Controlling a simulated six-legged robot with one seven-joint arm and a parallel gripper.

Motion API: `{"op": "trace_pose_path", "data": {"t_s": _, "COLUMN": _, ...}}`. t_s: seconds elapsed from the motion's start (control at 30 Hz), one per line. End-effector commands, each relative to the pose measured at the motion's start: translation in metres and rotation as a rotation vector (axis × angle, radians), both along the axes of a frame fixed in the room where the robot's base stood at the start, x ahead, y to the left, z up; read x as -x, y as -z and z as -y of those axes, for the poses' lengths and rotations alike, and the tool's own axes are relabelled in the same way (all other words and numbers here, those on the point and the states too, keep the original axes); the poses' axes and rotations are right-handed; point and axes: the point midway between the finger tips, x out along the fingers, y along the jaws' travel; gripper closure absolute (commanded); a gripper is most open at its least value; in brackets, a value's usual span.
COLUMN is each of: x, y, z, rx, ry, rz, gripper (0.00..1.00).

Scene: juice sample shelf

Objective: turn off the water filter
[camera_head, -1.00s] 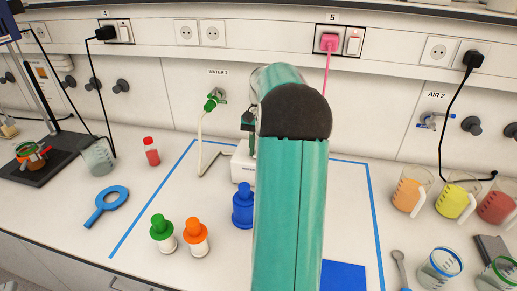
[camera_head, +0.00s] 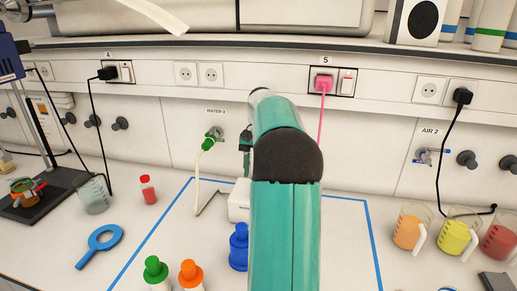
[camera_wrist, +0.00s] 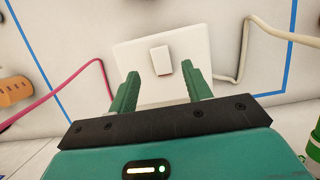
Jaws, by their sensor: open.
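The water filter is a white box (camera_head: 238,204), partly hidden behind my arm in the head view. In the wrist view the filter's white face (camera_wrist: 192,48) lies in front of my gripper (camera_wrist: 160,70). A small, raised white switch (camera_wrist: 161,61) sits on this face, between the two green fingers as seen there. My gripper is open and empty. I cannot tell whether the fingers touch the filter. A pink plug (camera_head: 323,84) sits in socket 5, and its pink cord (camera_wrist: 65,82) also shows in the wrist view. A white hose (camera_head: 197,182) runs from the WATER 2 tap (camera_head: 212,138).
Blue tape (camera_head: 369,235) outlines the bench area around the filter. A blue bottle (camera_head: 239,245), a green-capped bottle (camera_head: 156,270) and an orange-capped bottle (camera_head: 191,273) stand in front. Juice beakers (camera_head: 407,232) stand at right. A blue magnifier (camera_head: 101,240) lies left.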

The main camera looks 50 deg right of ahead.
Motion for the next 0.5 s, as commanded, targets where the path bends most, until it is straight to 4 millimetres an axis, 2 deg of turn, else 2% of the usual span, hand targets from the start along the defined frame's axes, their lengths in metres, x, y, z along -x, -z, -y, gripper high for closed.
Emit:
{"op": "trace_pose_path", "data": {"t_s": 0.1, "x": -0.004, "y": -0.026, "z": 0.008, "rx": 0.002, "ry": -0.001, "rz": 0.002, "gripper": 0.51}}
{"op": "trace_pose_path", "data": {"t_s": 0.27, "x": -0.008, "y": -0.055, "z": 0.015, "rx": 0.001, "ry": -0.001, "rz": 0.002, "gripper": 0.51}}
{"op": "trace_pose_path", "data": {"t_s": 0.5, "x": -0.01, "y": -0.075, "z": 0.021, "rx": 0.0, "ry": 0.0, "rz": 0.001, "gripper": 0.51}}
